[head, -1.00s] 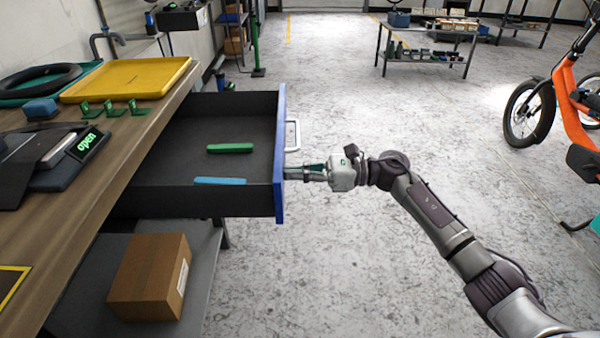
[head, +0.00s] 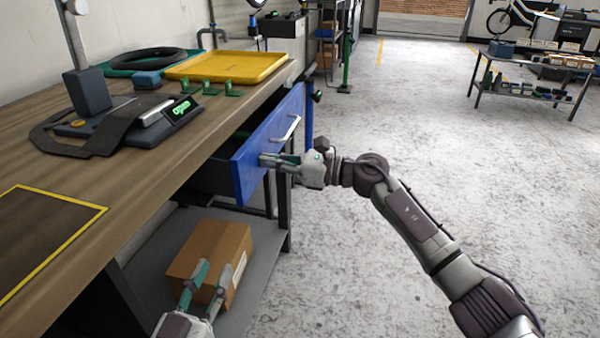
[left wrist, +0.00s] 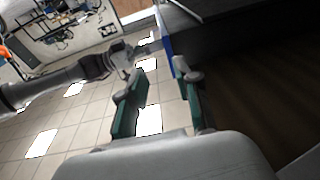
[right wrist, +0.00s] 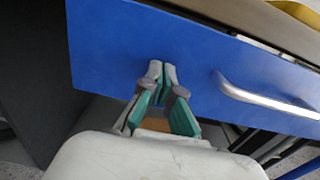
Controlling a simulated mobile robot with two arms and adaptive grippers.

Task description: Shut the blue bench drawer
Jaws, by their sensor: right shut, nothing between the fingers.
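The blue bench drawer (head: 252,152) is partly pulled out from under the wooden bench top, with a narrow dark strip of its inside showing. Its silver handle (head: 289,129) is on the far half of the front. My right gripper (head: 264,160) is shut and empty, its fingertips at the near part of the blue front, beside the handle. The right wrist view shows the front (right wrist: 190,70), the handle (right wrist: 265,95) and the fingertips (right wrist: 160,68) against or very close to it. My left gripper (head: 206,272) is open and empty, low in front of the cardboard box.
The bench top (head: 130,205) holds a scale (head: 165,120), a yellow tray (head: 228,66), a black ring (head: 150,60) and small green brackets. The cardboard box (head: 212,248) sits on the lower shelf (head: 262,262). The floor to the right is clear up to a far table (head: 522,85).

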